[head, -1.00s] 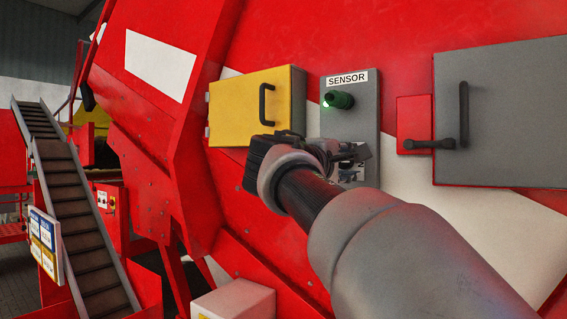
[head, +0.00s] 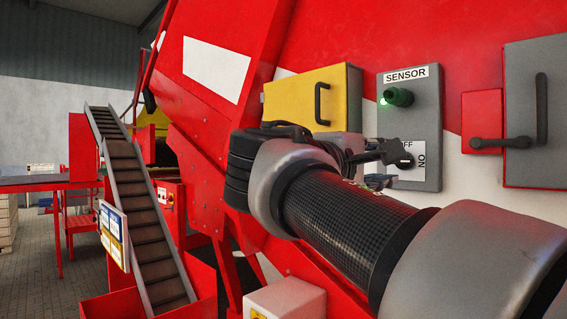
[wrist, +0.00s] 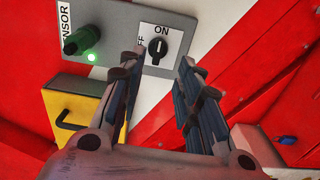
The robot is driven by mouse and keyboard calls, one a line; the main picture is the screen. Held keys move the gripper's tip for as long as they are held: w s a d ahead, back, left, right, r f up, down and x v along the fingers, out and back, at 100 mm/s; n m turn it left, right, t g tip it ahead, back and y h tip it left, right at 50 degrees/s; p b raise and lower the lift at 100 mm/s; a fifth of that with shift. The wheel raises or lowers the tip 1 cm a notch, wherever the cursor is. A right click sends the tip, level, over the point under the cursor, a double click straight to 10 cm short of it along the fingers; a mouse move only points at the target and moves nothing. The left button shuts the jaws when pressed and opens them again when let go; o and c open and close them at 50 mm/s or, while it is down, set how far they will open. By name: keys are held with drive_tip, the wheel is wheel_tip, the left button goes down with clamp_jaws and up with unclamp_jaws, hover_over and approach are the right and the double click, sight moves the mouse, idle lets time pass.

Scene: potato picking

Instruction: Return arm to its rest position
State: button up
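My gripper (head: 376,152) is in front of the grey SENSOR panel (head: 430,110), just left of its black rotary knob (head: 403,160). In the wrist view my gripper (wrist: 162,62) has its two fingers apart with nothing between them. The knob (wrist: 157,48) shows just beyond the fingertips, between OFF and ON labels, and looks apart from them. The left finger partly covers the OFF label. My arm stretches from the lower right and hides part of the red machine.
A yellow box (head: 290,98) with a black handle is left of the panel. A grey door (head: 535,110) with a handle is on the right. A conveyor (head: 140,200) rises at the left. A pale box (head: 285,300) stands below my arm. Open floor shows far left.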

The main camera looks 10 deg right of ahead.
idle(0.3)
drive_tip(key=s+d+f+m+g+y, duration=0.1)
drive_tip(key=s+f+g+y, duration=0.2)
drive_tip(key=f, duration=0.7)
drive_tip(key=s+d+f+y, duration=0.1)
drive_tip(key=s+f+y, duration=0.3)
drive_tip(key=f, duration=0.6)
drive_tip(key=s+a+f+m+g+y, duration=0.1)
drive_tip(key=s+a+f+m+y, duration=0.2)
drive_tip(key=s+f, duration=0.6)
drive_tip(key=s+a+f+m+g+y, duration=0.2)
drive_tip(key=s+a+f, duration=0.4)
drive_tip(key=f, duration=0.9)
drive_tip(key=s+m+y, duration=0.1)
drive_tip(key=s+y, duration=0.1)
drive_tip(key=shift+s+a, duration=0.35)
drive_tip(key=shift+f, duration=0.1)
